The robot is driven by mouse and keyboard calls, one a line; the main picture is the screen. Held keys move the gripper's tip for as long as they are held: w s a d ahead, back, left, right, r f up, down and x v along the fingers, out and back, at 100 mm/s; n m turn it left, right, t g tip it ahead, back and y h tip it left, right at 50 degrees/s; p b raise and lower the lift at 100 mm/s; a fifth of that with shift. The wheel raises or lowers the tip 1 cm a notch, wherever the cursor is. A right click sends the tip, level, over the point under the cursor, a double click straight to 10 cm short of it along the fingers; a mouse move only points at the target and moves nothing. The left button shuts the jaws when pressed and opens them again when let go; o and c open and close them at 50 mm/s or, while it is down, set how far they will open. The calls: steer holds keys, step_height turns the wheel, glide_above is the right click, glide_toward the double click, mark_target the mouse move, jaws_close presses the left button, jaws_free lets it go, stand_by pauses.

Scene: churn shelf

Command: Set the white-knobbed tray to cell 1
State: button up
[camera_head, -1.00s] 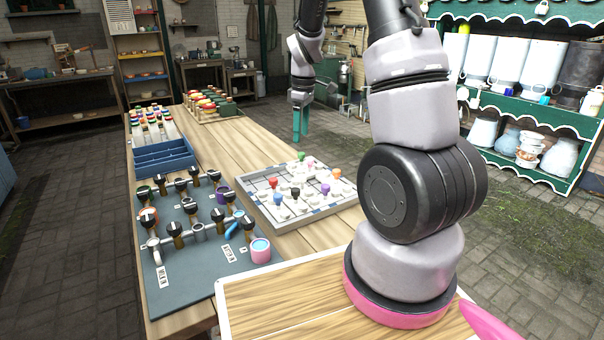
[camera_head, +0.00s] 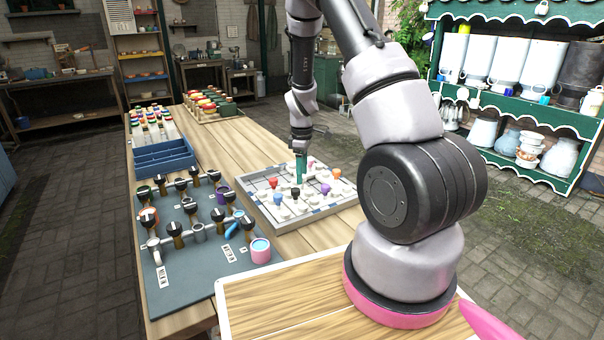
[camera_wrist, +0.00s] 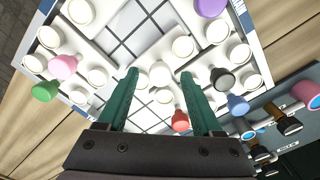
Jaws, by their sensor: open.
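The light puzzle board (camera_head: 318,219) lies on the table in the head view, holding white trays with round white pieces and coloured knobs. In the wrist view its bare gridded floor (camera_wrist: 137,28) shows at the top centre and below the middle. A white knob-like round piece (camera_wrist: 160,73) is between my fingertips; I cannot tell for sure that it is the white-knobbed tray's knob among the similar white pieces. My gripper (camera_head: 301,166) points down over the board's back part, its teal fingers open on either side of that piece. No cell 1 label is readable.
Red (camera_wrist: 180,121), black (camera_wrist: 222,79), blue (camera_wrist: 237,104), purple (camera_wrist: 210,6), pink (camera_wrist: 64,66) and green (camera_wrist: 45,91) knobs stand around my fingers. A grey panel with black-knobbed valves (camera_head: 190,255) and a blue bin (camera_head: 163,158) stand left of the board.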

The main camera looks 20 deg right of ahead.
steer(key=shift+f, duration=0.25)
jaws_close()
stand_by(1.4)
